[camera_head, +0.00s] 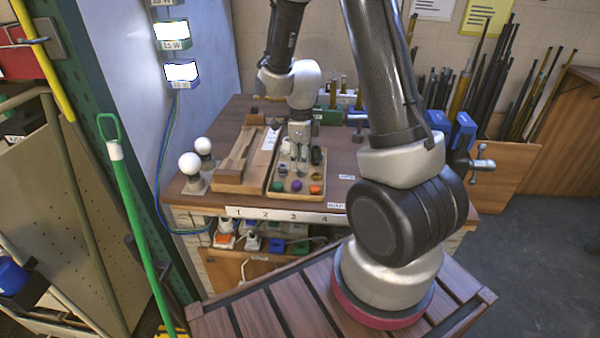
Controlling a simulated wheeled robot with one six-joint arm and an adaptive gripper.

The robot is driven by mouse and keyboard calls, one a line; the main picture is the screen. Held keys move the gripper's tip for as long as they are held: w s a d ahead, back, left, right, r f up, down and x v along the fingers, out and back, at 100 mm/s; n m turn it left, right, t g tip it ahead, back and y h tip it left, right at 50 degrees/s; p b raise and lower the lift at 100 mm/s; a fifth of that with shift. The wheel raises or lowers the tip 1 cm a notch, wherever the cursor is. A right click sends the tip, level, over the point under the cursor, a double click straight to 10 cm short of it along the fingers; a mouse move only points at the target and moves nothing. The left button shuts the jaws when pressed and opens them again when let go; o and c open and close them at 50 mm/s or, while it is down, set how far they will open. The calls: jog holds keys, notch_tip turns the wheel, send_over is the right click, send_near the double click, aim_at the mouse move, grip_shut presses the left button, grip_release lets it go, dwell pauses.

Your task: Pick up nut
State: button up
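A small wooden parts tray (290,194) lies on the workbench. In its front row are a green piece (279,185), a purple piece (297,186) and an orange piece (315,189). Dark small parts (316,155) stand at its right side, and another dark part (283,170) is at its left. I cannot tell which of these small parts is the nut. My gripper (300,168) points down over the middle of the tray and hides part of it. Its fingers are too small to tell whether they are open, shut or touching a part.
A wooden fixture (240,160) lies left of the tray. Two white bulbs (190,166) stand at the bench's left edge. A blue vise (463,132) is at the right. The bench (345,163) right of the tray has some free room.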

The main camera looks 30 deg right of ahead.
jog(key=shift+f, duration=1.4)
jog(key=c, duration=0.6)
jog(key=shift+c, duration=0.3)
